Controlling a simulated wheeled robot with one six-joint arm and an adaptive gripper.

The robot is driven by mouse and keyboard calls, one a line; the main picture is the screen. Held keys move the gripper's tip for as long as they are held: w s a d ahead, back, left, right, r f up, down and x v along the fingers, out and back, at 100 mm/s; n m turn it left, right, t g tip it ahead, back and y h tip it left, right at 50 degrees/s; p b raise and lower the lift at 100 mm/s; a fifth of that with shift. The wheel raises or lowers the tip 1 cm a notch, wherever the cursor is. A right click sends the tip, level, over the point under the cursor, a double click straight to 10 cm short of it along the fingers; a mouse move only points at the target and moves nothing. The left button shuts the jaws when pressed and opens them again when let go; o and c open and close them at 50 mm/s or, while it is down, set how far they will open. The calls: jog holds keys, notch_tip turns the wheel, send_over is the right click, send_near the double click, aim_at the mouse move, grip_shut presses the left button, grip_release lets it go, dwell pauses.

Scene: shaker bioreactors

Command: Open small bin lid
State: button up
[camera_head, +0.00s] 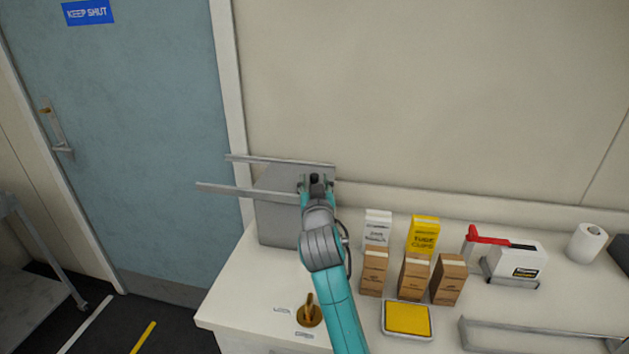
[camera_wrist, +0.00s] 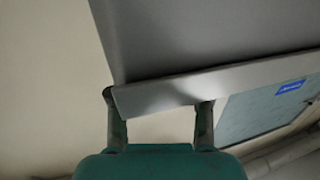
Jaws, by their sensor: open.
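A small grey bin (camera_head: 278,222) stands on the left end of the white counter, against the wall. My gripper (camera_head: 316,182) is at the bin's upper right corner in the head view, and my arm hides part of the bin's right side. In the wrist view a grey panel with a paler metal edge (camera_wrist: 225,85) fills the upper middle. My gripper's two fingers (camera_wrist: 158,100) are spread apart, with their tips at this edge. I cannot tell whether they touch it, or whether the panel is the lid or the bin's side. Nothing is held between the fingers.
Two thin metal bars (camera_head: 245,190) stick out left at the bin's top. Cardboard boxes (camera_head: 414,276), a yellow tray (camera_head: 408,319) and a brass-coloured object (camera_head: 309,311) are on the counter (camera_head: 240,300) to the right and in front. A blue door (camera_head: 130,150) is at left.

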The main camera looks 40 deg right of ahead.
aim_at(262, 181)
jog(key=shift+w+d, duration=0.3)
jog(key=shift+w, duration=0.1)
grip_shut()
jog(key=w+a, duration=0.5)
jog(key=w, duration=0.2)
jog(key=w+a, duration=0.3)
jog(key=w, duration=0.1)
jog(key=shift+a, duration=0.3)
grip_release()
